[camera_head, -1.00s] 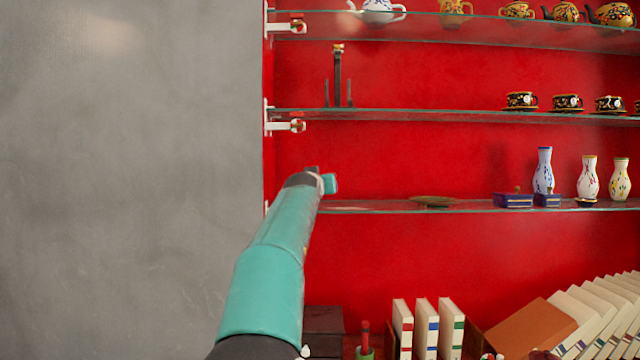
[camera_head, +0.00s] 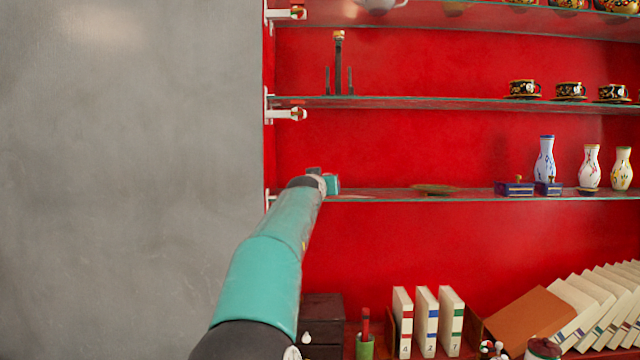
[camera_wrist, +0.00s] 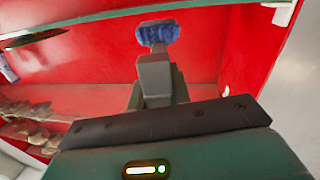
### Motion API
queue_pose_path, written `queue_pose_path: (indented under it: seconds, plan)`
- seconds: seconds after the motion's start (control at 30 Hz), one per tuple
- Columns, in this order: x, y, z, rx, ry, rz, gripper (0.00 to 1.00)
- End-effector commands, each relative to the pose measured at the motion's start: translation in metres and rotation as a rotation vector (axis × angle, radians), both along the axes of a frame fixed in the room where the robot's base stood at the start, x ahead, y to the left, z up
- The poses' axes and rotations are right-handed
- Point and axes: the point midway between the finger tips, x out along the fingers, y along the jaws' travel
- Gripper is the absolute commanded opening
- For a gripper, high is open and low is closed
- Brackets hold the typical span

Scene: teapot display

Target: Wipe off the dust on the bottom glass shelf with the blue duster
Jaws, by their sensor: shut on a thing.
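The bottom glass shelf (camera_head: 400,196) runs across the red wall in the head view. A flat brownish patch, perhaps the dust or a plate (camera_head: 435,189), shows on it. In the wrist view, the blue duster head (camera_wrist: 158,32) sticks out beyond my gripper (camera_wrist: 155,75), which is shut on the duster. The duster head is close to a glass shelf edge (camera_wrist: 100,16); I cannot tell whether they touch.
Several vases (camera_head: 544,160) and small blue boxes (camera_head: 514,188) stand on the bottom shelf's right part. Cups (camera_head: 571,90) and a dark stand (camera_head: 338,65) are on the shelf above. Books (camera_head: 425,320) and a dark box (camera_head: 322,320) are below. A grey wall (camera_head: 130,180) is left.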

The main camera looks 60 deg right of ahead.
Motion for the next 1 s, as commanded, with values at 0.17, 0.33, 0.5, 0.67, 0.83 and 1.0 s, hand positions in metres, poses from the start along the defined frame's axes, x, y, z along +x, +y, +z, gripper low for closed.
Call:
queue_pose_path:
  seconds: [0.17,0.33,0.5,0.67,0.83,1.0]
  plan:
    - [0.0,0.0,-0.002,0.0,0.0,0.0,0.0]
    - [0.001,0.0,-0.005,0.0,0.0,0.001,0.0]
    - [0.001,0.0,-0.008,-0.001,0.0,0.001,0.0]
    - [0.001,0.0,-0.011,-0.001,0.0,0.001,0.0]
    - [0.0,0.0,-0.014,0.0,0.0,0.0,0.0]
    - [0.0,0.0,-0.017,-0.001,0.0,0.0,0.0]
